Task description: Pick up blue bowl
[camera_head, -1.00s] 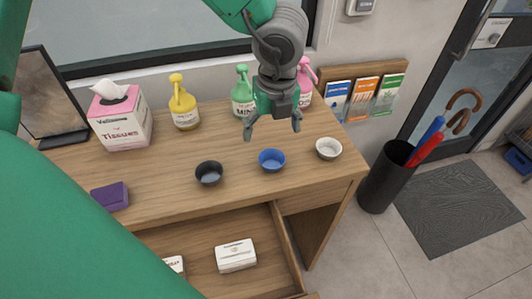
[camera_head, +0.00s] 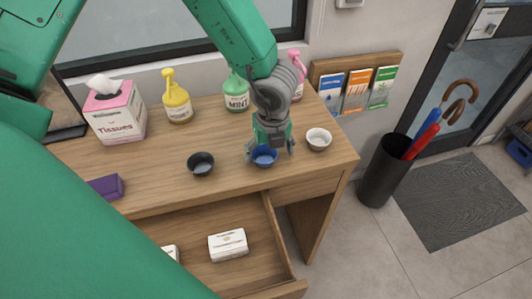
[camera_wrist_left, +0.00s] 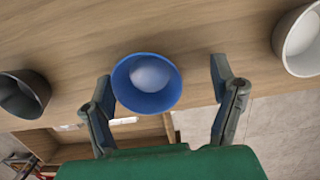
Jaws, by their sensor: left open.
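The blue bowl (camera_head: 263,156) stands upright on the wooden counter, between a black bowl (camera_head: 201,164) and a white bowl (camera_head: 318,139). My left gripper (camera_head: 270,150) is open, directly above and around the blue bowl, with one finger on each side. In the left wrist view, the blue bowl (camera_wrist_left: 147,84) sits between the two spread fingers of my left gripper (camera_wrist_left: 163,88), with gaps visible on both sides. The black bowl (camera_wrist_left: 22,94) and the white bowl (camera_wrist_left: 299,42) lie outside the fingers there. My right gripper is not in view.
A tissue box (camera_head: 116,112), a yellow pump bottle (camera_head: 177,98), a green bottle (camera_head: 237,94) and a pink bottle stand along the back. A purple block (camera_head: 107,187) lies at left. An open drawer (camera_head: 200,270) holds white boxes. A black bin (camera_head: 384,172) stands right.

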